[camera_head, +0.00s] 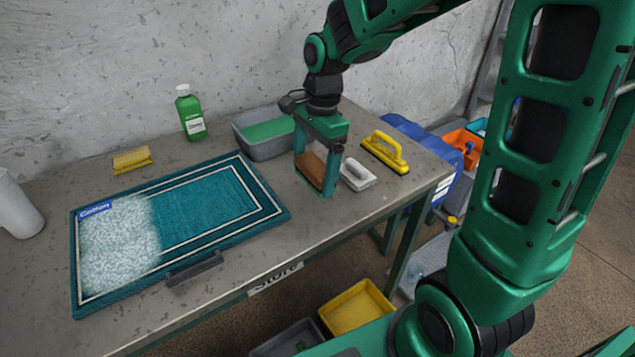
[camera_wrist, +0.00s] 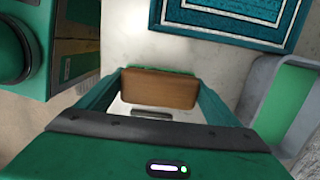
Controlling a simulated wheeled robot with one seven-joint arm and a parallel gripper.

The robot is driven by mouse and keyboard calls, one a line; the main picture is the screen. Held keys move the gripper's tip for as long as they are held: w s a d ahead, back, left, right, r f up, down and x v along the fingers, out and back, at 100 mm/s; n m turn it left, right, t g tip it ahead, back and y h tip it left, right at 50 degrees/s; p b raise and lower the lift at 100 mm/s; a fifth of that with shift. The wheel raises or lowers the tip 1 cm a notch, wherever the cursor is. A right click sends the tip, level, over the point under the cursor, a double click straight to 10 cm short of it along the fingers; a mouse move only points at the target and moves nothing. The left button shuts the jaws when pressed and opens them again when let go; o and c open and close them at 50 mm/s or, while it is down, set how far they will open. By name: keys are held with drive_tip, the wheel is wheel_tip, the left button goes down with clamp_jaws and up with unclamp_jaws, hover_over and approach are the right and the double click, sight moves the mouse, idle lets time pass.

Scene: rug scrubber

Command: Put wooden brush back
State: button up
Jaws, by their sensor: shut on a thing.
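The wooden brush (camera_head: 312,170) is a brown block held between the fingers of my gripper (camera_head: 317,180). In the wrist view the brush (camera_wrist: 158,89) spans the gap between the two green fingers of my gripper (camera_wrist: 155,92). My gripper points down over the right part of the grey table (camera_head: 300,225). I cannot tell whether the brush touches the table or hangs just above it. A white-handled brush (camera_head: 357,175) is right beside it, and a yellow-handled brush (camera_head: 386,152) lies further right.
A grey tub (camera_head: 262,151) with green liquid, a green bottle (camera_head: 190,113) and a yellow sponge (camera_head: 132,159) stand behind. Bins (camera_head: 357,308) are below.

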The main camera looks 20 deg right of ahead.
sight(322, 162)
drive_tip(key=shift+d+f, duration=0.45)
drive_tip(key=shift+d, duration=0.25)
drive_tip(key=shift+f, duration=2)
drive_tip(key=shift+f, duration=0.15)
drive_tip(key=o, duration=1.3)
drive_tip(key=shift+o, duration=0.2)
drive_tip(key=r, duration=0.4)
drive_tip(key=d+r, duration=0.1)
drive_tip(key=r, duration=0.7)
drive_tip(key=shift+w+d+r, duration=0.15)
drive_tip(key=shift+d, duration=0.05)
drive_tip(key=s+d+f+n, duration=0.1)
drive_tip(key=s+d+n, duration=0.3)
drive_tip(key=s+d, duration=0.4)
drive_tip(key=s+d+f+n+h, duration=0.1)
drive_tip(key=s+d+n, duration=0.4)
drive_tip(key=s, duration=1)
drive_tip(key=d+f, duration=0.1)
drive_tip(key=d, duration=0.2)
drive_tip(key=shift+s+d+f, duration=0.25)
drive_tip(key=shift+s+f, duration=0.05)
